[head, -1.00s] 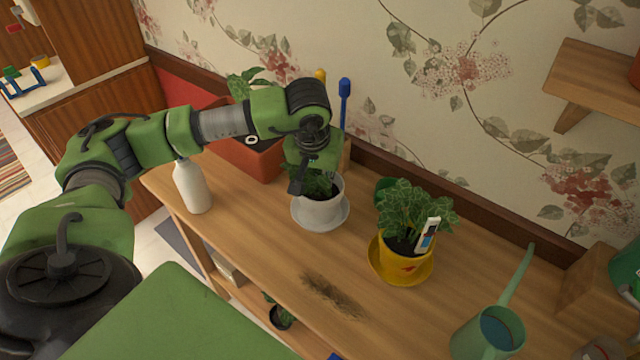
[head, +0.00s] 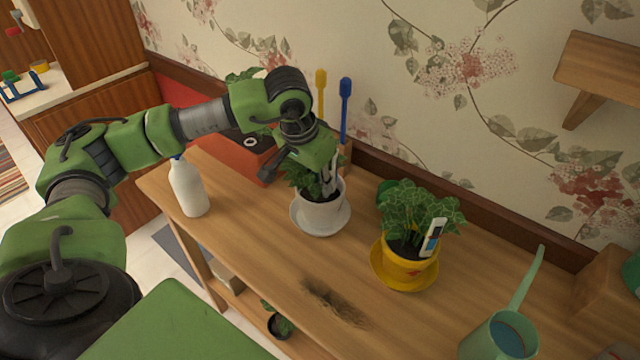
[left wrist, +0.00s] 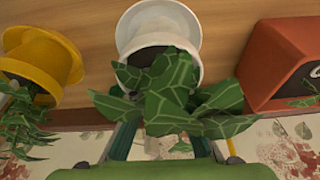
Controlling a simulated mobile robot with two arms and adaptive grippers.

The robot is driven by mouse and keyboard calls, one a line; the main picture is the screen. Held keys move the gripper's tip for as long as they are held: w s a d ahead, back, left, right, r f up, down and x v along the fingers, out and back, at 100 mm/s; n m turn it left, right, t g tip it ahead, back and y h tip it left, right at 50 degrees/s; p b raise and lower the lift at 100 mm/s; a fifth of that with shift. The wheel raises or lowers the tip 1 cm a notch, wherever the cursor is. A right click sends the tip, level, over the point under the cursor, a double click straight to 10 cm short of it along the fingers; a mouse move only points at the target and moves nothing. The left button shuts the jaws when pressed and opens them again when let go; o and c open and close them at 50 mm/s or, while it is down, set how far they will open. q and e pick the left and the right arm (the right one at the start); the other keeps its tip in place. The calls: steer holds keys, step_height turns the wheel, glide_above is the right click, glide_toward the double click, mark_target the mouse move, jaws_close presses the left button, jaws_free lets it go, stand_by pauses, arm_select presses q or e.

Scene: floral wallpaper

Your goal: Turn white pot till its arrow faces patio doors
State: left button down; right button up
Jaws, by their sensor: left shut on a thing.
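The white pot (head: 321,214), holding a leafy green plant, stands upright on a pale saucer (head: 325,231) on the wooden bench. It also shows in the left wrist view (left wrist: 160,34), with veined leaves covering part of its rim. No arrow is visible on the side of it that I see. My left gripper (head: 326,185) reaches down from above at the pot's back rim, shut on the pot; leaves and the wrist hide much of the contact. The patio doors are not in view. My right gripper is not in view.
A yellow pot (head: 404,270) with a plant stands close on the right. A white bottle (head: 188,190) stands left, an orange-red planter (head: 245,152) behind left. Blue (head: 345,100) and yellow-handled tools stand behind. A green watering can (head: 500,335) is front right. Bench front is mostly clear.

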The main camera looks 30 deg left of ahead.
arm_select(q)
steer(key=shift+f+b, duration=0.1)
steer(key=shift+b, duration=0.3)
stand_by(0.3)
steer(key=c, duration=1.9)
jaws_free()
steer(key=v, duration=1.2)
